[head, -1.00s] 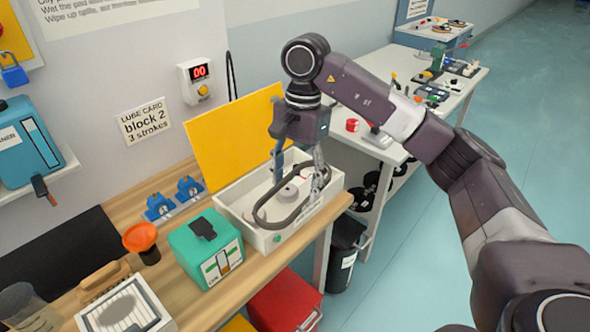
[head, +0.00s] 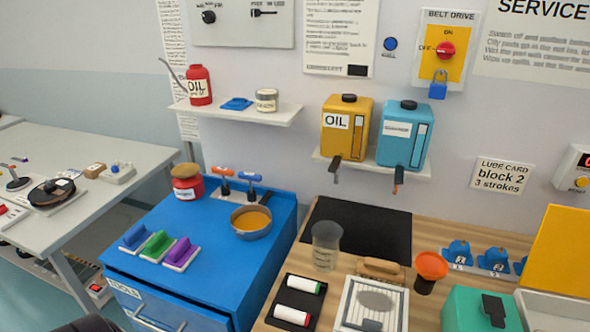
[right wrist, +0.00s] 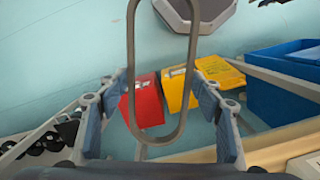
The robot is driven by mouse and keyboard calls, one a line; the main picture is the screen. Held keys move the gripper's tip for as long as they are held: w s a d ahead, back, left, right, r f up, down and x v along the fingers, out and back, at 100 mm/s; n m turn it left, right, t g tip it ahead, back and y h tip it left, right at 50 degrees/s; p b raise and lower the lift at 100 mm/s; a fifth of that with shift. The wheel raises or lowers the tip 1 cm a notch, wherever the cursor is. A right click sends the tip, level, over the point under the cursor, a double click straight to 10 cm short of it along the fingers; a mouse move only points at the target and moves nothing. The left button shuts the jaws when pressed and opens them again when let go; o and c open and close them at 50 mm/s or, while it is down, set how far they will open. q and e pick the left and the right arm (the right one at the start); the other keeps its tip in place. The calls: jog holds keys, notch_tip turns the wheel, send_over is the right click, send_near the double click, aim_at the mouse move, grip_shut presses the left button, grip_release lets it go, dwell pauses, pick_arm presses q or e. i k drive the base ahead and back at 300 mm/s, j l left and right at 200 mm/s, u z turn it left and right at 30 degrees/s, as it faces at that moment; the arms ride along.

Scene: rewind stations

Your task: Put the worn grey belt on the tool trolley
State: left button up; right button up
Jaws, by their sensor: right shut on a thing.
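The worn grey belt (right wrist: 131,60) is a long, dark grey loop in the right wrist view. It hangs between the fingers of my right gripper (right wrist: 161,80), which is shut on it. The belt shows clear of any surface there. The tool trolley (head: 226,272) is blue, with a drawer marked TOOLS, and stands left of the wooden bench in the head view. Its front right top is bare. My right gripper is outside the head view, and my left gripper is in neither view.
On the trolley are several coloured-handled blocks (head: 158,246), a pan of amber liquid (head: 251,222) and a red jar (head: 187,185). The wooden bench (head: 430,225) adjoins on the right.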

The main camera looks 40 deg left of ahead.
aim_at(186, 223)
jog(key=k+j, duration=0.1)
jog(key=j, duration=0.25)
jog(key=k+j, duration=0.15)
jog(key=j, duration=0.2)
jog(key=k+j+u, duration=0.1)
jog(key=j, duration=0.25)
jog(key=k+j, duration=0.15)
jog(key=j, duration=0.2)
jog(key=k+j, duration=0.1)
jog(key=j, duration=0.25)
